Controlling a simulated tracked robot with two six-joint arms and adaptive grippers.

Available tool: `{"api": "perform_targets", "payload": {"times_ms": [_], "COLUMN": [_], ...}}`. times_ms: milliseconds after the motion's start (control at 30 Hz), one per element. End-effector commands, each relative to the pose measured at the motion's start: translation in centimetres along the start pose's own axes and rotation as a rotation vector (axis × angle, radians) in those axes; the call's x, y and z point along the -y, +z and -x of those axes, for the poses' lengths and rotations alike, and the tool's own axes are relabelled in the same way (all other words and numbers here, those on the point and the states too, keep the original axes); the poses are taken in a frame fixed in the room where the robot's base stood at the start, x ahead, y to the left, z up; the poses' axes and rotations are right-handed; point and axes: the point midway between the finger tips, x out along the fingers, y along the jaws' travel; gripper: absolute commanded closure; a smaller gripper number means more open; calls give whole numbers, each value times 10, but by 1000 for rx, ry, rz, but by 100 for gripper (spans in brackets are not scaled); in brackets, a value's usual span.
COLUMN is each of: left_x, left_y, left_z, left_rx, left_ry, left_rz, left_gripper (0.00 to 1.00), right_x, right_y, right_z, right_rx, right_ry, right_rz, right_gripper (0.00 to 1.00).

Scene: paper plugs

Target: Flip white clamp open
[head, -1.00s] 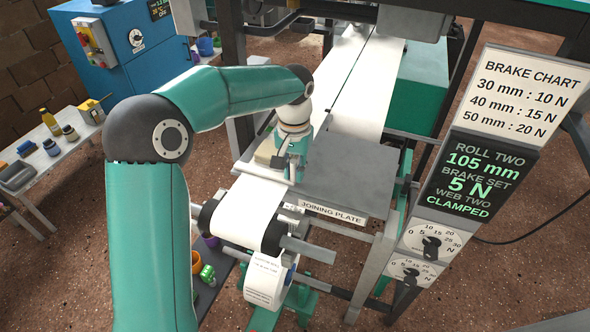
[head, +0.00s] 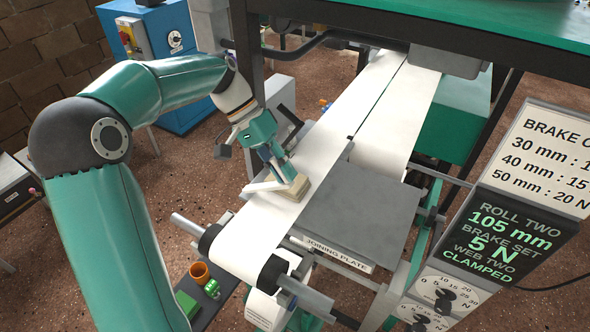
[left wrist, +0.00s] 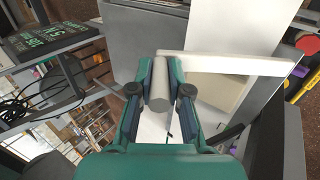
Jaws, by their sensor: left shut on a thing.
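The white clamp shows in the head view as a pale bar (head: 265,186) with a beige block (head: 294,188) at its right end, low over the white web left of the joining plate. In the left wrist view the clamp's white arm (left wrist: 230,64) runs right from a pale round handle (left wrist: 159,88). My left gripper (head: 272,160) is tilted over the clamp. In the left wrist view its fingers (left wrist: 160,82) are shut on the handle from both sides. Whether the block touches the web is unclear. My right gripper is not in view.
The grey joining plate (head: 360,215) lies right of the clamp. The white web (head: 243,236) runs over a front roller (head: 273,270). The display panel (head: 494,240) at right reads "WEB TWO CLAMPED". A dark frame post (head: 247,50) stands close behind my left arm.

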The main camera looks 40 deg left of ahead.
Motion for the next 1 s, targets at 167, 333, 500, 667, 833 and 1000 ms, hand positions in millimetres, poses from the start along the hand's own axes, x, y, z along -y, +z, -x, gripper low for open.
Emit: {"api": "perform_targets", "payload": {"times_ms": [167,333,500,667,833,1000], "left_x": [1,11,20,25,28,27], "left_y": [-1,0,2,2,2,2], "left_z": [25,45,58,64,66,66], "left_rx": [7,0,-5,-5,-4,-4], "left_ry": [158,281,367,414,432,434], "left_rz": [-10,-7,-5,-5,-6,-6], "left_gripper": [100,100,100,100,100,100], "right_x": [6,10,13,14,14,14], "right_y": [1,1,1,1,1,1], "right_z": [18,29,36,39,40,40], "right_rx": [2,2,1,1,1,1], "right_ry": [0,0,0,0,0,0], "right_rz": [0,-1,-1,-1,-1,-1], "right_gripper": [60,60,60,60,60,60]}}
